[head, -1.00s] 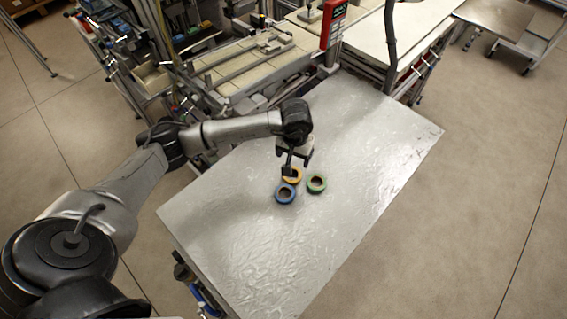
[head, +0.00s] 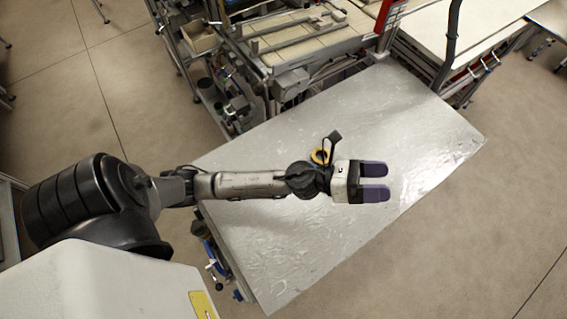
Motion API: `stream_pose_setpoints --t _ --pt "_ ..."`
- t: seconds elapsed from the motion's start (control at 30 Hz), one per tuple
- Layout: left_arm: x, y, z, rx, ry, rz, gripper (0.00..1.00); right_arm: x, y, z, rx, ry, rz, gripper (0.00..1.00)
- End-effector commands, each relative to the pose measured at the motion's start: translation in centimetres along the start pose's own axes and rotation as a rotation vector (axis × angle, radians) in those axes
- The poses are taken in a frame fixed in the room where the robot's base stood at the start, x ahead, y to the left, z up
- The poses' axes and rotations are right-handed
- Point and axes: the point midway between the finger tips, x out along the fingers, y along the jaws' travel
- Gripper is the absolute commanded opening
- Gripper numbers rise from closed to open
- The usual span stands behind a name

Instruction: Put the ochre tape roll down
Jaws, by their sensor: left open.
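My right gripper is out of view.
The blue and green rolls seen earlier are hidden now, probably behind my left wrist and gripper. A workbench with rails (head: 300,35) stands beyond the table's back edge. The table's right part and front are bare.

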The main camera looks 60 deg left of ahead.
Motion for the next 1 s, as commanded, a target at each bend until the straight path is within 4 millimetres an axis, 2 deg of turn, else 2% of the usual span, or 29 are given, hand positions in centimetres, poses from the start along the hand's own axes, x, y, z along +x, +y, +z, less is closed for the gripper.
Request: stream_pose_setpoints --t 0.03,0.17,0.3,0.4,0.5,0.6,0.7,0.83,1.0 --pt "-1.2 0.9 0.6 -0.193 -0.086 0.116 0.79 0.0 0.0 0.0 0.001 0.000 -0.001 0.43" --pt "-5.4 4.3 0.8 -0.686 -0.312 0.424 0.79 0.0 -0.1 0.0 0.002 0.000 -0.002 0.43" --pt "-12.0 6.9 -2.0 -1.181 -0.561 0.770 0.79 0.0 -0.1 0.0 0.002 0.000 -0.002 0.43" --pt "-16.9 7.1 -5.0 -1.474 -0.735 1.018 0.79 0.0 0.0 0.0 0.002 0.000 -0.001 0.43" --pt "-21.3 5.8 -7.9 -1.699 -0.892 1.249 0.79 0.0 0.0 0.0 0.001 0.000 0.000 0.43" --pt "-24.8 3.9 -10.2 -1.850 -1.027 1.453 0.79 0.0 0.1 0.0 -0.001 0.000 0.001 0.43" --pt "-27.2 2.0 -11.8 -1.941 -1.126 1.612 0.79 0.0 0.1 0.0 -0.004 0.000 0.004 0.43" --pt "-29.1 0.2 -12.8 -1.995 -1.207 1.745 0.82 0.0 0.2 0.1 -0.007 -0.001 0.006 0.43" --pt "-29.9 -0.6 -13.3 -2.015 -1.242 1.807 0.82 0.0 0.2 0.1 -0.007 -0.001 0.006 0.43"
